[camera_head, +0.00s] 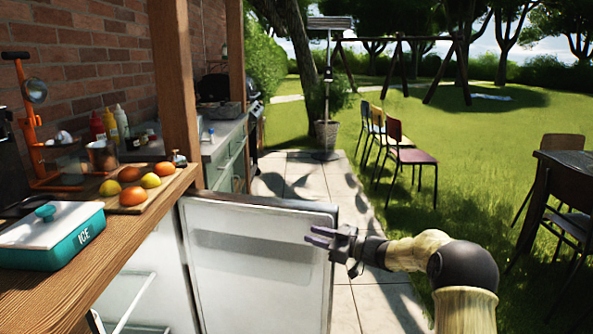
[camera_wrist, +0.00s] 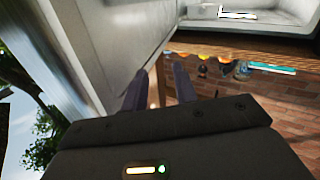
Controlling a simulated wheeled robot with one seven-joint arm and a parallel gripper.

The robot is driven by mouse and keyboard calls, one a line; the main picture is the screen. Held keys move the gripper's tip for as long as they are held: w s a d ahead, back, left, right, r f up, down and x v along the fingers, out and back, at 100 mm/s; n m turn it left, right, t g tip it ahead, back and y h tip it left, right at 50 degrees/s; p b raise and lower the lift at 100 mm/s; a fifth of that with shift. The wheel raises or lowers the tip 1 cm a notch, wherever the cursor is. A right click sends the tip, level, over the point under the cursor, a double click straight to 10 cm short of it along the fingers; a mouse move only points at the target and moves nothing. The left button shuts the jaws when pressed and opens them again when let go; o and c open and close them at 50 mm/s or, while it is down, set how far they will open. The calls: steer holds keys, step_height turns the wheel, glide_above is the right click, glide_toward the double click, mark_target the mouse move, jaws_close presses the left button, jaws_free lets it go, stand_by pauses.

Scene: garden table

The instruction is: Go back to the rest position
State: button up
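My gripper (camera_head: 318,238) is in front of the free right edge of the open white fridge door (camera_head: 258,270), in the head view. In the wrist view my two fingers (camera_wrist: 160,80) stand apart, with a gap between them and nothing visibly held. The door (camera_wrist: 115,40) fills the upper left there, close to the left finger; I cannot tell whether they touch. My arm reaches in from the lower right of the head view.
A wooden counter (camera_head: 45,290) on the left carries a teal ice box (camera_head: 55,240), a board with fruit (camera_head: 133,196) and an orange juicer press (camera_head: 30,120). Several chairs (camera_head: 410,157) stand on the right. The paved path (camera_head: 375,300) behind the door looks clear.

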steer(key=s+d+f+m+t+h, duration=0.1)
steer(key=s+d+f+m+h, duration=0.3)
steer(key=s+h, duration=0.35)
steer(key=s+d+f+m+h, duration=0.1)
steer(key=s+d+m+h, duration=0.3)
steer(key=s+m+h, duration=0.35)
steer(key=s+d+f+m+g, duration=0.1)
steer(key=s+f+g, duration=0.2)
steer(key=s, duration=0.9)
steer(key=s+f+m+g, duration=0.2)
steer(key=s+f+g, duration=0.15)
steer(key=s, duration=0.85)
step_height(320, 180, up, 38)
steer(key=p, duration=3.7)
steer(key=shift+w+d+h, duration=0.2)
steer(key=shift+w+h, duration=0.1)
steer(key=shift+h, duration=0.1)
